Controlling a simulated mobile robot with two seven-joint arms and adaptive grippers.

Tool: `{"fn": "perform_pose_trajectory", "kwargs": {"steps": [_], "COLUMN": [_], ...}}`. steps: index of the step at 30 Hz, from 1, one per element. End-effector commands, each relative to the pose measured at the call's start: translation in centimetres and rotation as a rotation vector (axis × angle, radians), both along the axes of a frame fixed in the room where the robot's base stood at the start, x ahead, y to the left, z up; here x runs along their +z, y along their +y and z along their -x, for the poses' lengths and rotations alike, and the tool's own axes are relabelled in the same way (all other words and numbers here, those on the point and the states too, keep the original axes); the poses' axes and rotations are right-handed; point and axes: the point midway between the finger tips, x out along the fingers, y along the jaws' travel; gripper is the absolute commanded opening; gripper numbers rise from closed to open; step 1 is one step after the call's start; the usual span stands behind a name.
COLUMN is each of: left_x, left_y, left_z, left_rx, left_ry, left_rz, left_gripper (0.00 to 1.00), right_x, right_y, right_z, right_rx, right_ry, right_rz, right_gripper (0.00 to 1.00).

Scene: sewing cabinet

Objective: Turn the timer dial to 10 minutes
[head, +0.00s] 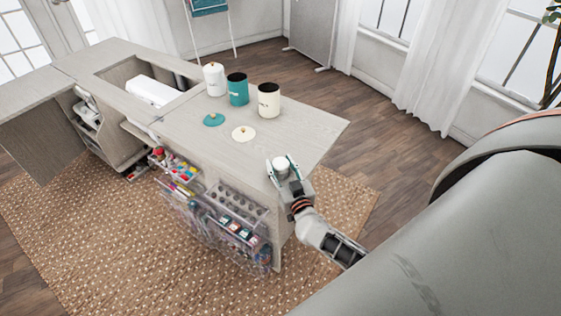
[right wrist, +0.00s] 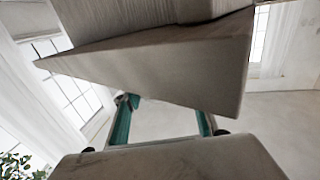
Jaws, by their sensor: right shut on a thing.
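A small white round thing, which looks like the timer (head: 281,164), is at the front right edge of the cabinet top (head: 315,125). My right gripper (head: 287,174) is shut on it, with its fingers around its sides. The dial's marks are too small to read. In the right wrist view, the teal-lined fingers (right wrist: 163,125) show partly, below a pale wooden corner (right wrist: 165,65); the timer cannot be made out there. My left gripper is in neither view.
A white lidded canister (head: 214,80), an open teal canister (head: 238,90) and an open cream canister (head: 269,100) stand farther back. A teal lid (head: 213,120) and a cream lid (head: 244,133) lie before them. Clear organisers (head: 238,205) with sewing supplies hang on the cabinet's front.

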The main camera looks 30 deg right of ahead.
Motion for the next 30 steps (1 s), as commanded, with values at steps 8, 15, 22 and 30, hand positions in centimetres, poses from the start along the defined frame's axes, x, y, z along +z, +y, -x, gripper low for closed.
{"fn": "perform_pose_trajectory", "kwargs": {"steps": [8,15,22,30], "left_x": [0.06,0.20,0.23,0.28], "left_y": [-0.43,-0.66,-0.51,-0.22], "left_z": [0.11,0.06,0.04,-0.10], "left_rx": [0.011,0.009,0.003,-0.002], "left_ry": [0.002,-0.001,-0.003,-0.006], "left_rz": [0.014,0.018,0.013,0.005], "left_gripper": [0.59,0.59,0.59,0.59], "right_x": [-0.33,-0.28,-0.19,-0.14], "right_y": [0.33,0.21,0.11,0.07], "right_z": [0.02,0.02,-0.01,-0.02], "right_rx": [-0.151,-0.230,-0.259,-0.263], "right_ry": [0.005,0.005,0.003,0.002], "right_rz": [-0.006,-0.002,0.001,0.001], "right_gripper": [0.20,0.20,0.20,0.20]}}
